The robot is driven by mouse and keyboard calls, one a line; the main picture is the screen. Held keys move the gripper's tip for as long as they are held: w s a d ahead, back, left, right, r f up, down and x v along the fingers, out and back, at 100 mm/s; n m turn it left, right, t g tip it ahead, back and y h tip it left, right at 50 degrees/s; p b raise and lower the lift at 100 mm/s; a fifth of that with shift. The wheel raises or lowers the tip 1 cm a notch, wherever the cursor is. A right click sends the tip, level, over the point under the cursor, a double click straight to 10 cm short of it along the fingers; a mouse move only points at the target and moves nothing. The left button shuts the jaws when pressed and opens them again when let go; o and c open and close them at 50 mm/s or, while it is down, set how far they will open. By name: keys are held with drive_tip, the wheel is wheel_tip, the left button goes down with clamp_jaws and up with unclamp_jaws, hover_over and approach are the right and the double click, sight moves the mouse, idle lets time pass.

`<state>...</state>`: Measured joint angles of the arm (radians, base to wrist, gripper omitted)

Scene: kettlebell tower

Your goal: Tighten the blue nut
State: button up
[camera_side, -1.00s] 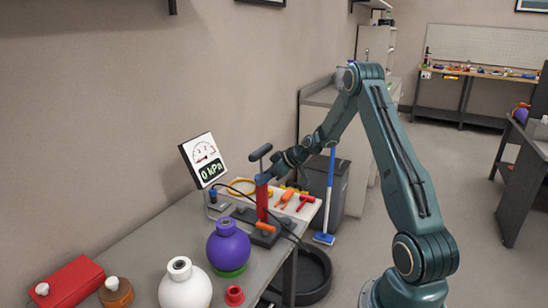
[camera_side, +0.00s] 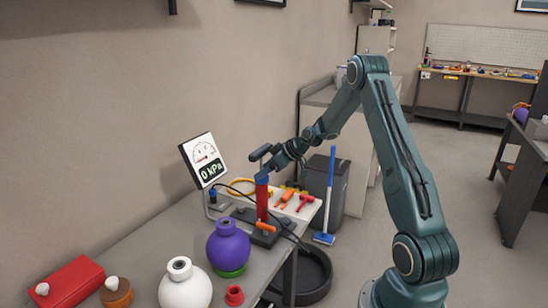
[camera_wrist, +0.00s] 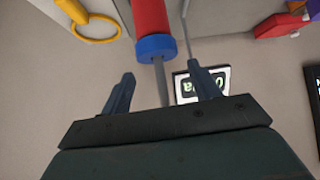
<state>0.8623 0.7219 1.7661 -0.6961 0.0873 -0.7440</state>
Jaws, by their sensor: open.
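The blue nut (camera_side: 262,179) is the collar at the top of the upright red pump cylinder (camera_side: 262,202). It also shows in the wrist view (camera_wrist: 157,46), with a thin grey rod (camera_wrist: 162,85) coming out of it. My gripper (camera_side: 272,160) is above the nut, beside the pump's dark T-handle (camera_side: 259,152). In the wrist view my gripper (camera_wrist: 161,74) has its two fingers wide apart, one on each side of the rod in the picture. The fingers are clear of the nut. Whether they touch the rod or handle is hard to tell.
A gauge panel (camera_side: 204,160) reading 0 kPa stands behind left of the pump. A purple kettlebell (camera_side: 228,245), a white one (camera_side: 184,287) and a red box (camera_side: 66,283) stand nearer. A tray with orange and red tools (camera_side: 300,201) lies right of the pump.

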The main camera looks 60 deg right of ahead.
sight(266, 177)
drive_tip(key=shift+r, duration=1.75)
drive_tip(key=shift+w+r, duration=0.1)
drive_tip(key=shift+r, duration=0.2)
drive_tip(key=a+v, duration=0.1)
drive_tip(key=v, duration=0.6)
drive_tip(key=shift+s+d+f, duration=0.25)
drive_tip(key=shift+s+d, duration=0.25)
drive_tip(key=shift+s, duration=0.05)
drive_tip(key=shift+a, duration=0.1)
